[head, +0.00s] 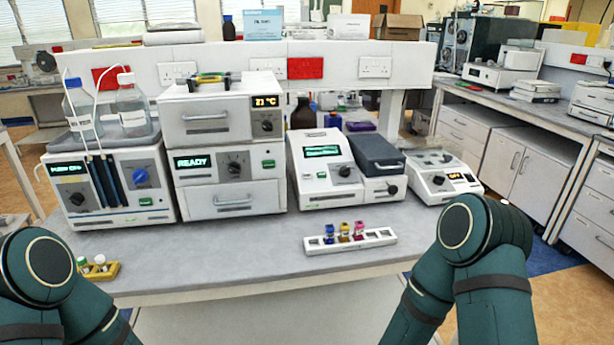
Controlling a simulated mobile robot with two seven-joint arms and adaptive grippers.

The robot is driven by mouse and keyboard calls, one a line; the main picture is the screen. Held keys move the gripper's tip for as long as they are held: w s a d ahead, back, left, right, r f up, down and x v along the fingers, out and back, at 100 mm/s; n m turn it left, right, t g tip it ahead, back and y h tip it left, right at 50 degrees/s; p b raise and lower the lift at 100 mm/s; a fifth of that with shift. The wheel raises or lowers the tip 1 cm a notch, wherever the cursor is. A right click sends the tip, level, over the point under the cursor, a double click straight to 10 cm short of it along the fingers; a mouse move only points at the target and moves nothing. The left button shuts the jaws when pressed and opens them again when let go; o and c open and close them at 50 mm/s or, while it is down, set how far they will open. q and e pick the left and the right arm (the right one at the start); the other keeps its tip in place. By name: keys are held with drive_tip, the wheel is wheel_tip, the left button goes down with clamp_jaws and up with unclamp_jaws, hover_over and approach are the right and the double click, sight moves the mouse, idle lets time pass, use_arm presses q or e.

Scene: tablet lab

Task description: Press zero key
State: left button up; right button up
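The lettering on the keys is too small to read, so I cannot tell which key is the zero key. My two teal arms show at the lower left and lower right corners. Neither gripper is in the picture, and no fingertips show near the instrument.
A white rack (350,240) with several coloured-cap cuvettes lies in front of the instrument. A yellow vial block (98,270) sits front left. The middle front bench (240,250) is clear.

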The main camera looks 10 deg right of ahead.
clamp_jaws()
idle(1.1)
